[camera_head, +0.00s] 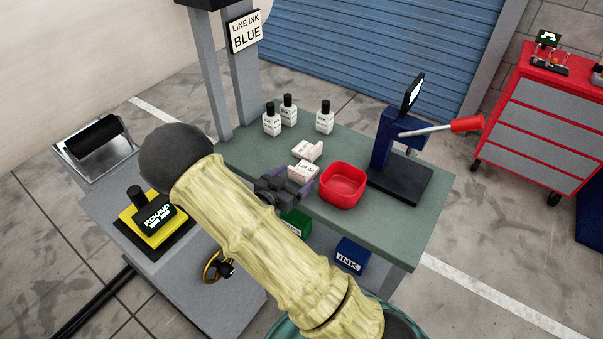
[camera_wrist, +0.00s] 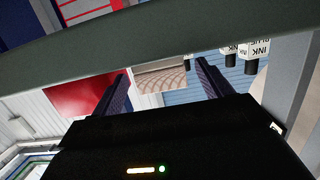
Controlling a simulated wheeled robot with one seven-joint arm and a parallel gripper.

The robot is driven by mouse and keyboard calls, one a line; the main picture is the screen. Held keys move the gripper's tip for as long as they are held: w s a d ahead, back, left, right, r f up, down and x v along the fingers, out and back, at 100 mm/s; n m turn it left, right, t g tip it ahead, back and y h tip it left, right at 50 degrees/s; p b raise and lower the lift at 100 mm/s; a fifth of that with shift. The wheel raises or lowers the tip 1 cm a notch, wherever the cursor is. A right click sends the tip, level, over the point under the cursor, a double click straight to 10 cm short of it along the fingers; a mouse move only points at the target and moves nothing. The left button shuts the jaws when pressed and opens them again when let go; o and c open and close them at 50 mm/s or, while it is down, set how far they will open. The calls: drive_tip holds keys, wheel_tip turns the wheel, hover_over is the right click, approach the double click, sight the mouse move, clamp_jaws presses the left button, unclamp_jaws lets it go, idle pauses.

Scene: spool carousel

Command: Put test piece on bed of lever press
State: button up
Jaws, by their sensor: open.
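Two pale blocks with dark print, the likely test pieces, lie on the green bench. The far block (camera_head: 307,149) is just behind the near block (camera_head: 303,171). My gripper (camera_head: 292,179) is open and low over the bench, with its fingers on either side of the near block. In the wrist view my gripper (camera_wrist: 162,82) has a pale block with a tan patterned face (camera_wrist: 162,78) showing between the fingers. I cannot tell whether the fingers touch it. The lever press (camera_head: 384,145) is dark blue with a red-tipped lever; its black bed (camera_head: 405,185) is at right.
A red tray (camera_head: 343,186) stands between my gripper and the press; it also shows in the wrist view (camera_wrist: 80,96). Several white ink bottles (camera_head: 325,117) stand at the back. The green bench (camera_head: 390,228) is clear at front right. A grey post (camera_head: 243,85) rises at back left.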

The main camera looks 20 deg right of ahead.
drive_tip(key=v, duration=0.7)
drive_tip(key=shift+b, duration=0.3)
drive_tip(key=shift+w+f, duration=0.1)
drive_tip(key=s+d+r+n+g+y, duration=0.2)
drive_tip(key=s+r+n+g+y, duration=0.1)
drive_tip(key=s+n+y, duration=0.2)
drive_tip(key=s+d+r+n+g+y, duration=0.2)
drive_tip(key=s+r+n+g+y, duration=0.2)
drive_tip(key=s+y, duration=0.3)
drive_tip(key=s+n, duration=0.1)
drive_tip(key=s, duration=0.1)
drive_tip(key=shift+s+d+r, duration=0.35)
drive_tip(key=shift+s, duration=0.05)
